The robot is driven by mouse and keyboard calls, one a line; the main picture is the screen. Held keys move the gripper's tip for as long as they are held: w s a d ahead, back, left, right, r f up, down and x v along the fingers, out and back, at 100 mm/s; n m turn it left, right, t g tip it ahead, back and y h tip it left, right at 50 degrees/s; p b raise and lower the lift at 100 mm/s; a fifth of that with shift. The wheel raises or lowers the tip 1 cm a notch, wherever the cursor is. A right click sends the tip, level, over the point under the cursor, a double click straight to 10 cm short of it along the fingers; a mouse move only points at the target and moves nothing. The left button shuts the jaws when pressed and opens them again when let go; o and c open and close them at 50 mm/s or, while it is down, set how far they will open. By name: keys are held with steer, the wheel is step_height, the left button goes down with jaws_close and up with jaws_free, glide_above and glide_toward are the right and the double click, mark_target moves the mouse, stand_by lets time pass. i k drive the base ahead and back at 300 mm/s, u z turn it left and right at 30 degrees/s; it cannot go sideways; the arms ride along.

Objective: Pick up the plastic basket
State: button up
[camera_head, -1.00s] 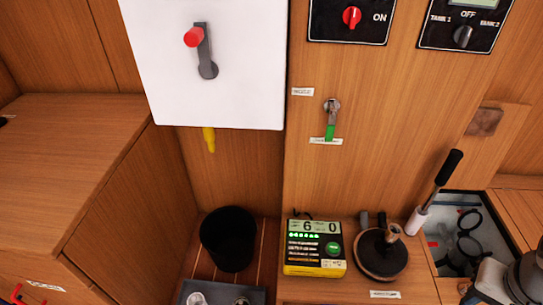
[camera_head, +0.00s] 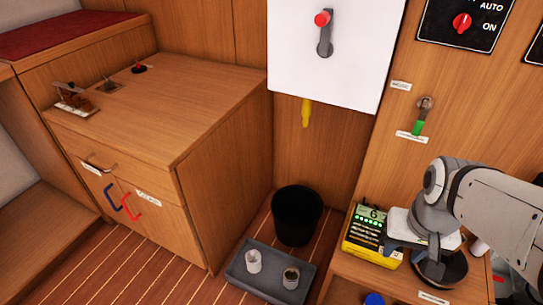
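A black, round, open-topped bin (camera_head: 297,217) stands upright on the striped floor in the recess between the wooden cabinet and the right-hand counter. It is the most basket-like thing in view; I cannot tell if it is the plastic basket. Its inside is dark. My gripper (camera_head: 415,252) is at the right, over the counter, well to the right of the bin and apart from it. I cannot make out its fingers clearly.
A grey tray (camera_head: 243,276) with two small cups lies on the floor in front of the bin. A yellow device (camera_head: 365,235) and a dark round object (camera_head: 443,272) are on the counter (camera_head: 350,283). A wooden cabinet (camera_head: 225,170) stands left. A white box (camera_head: 355,50) hangs above.

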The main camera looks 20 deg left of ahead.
mark_target(253, 257)
steer(key=u, duration=0.9)
steer(key=k, duration=0.9)
steer(key=u, duration=0.2)
steer(key=i, duration=0.9)
steer(key=u, duration=0.05)
steer(key=k, duration=1.3)
steer(key=u, duration=0.45)
steer(key=i, duration=1.6)
steer(key=z, duration=0.3)
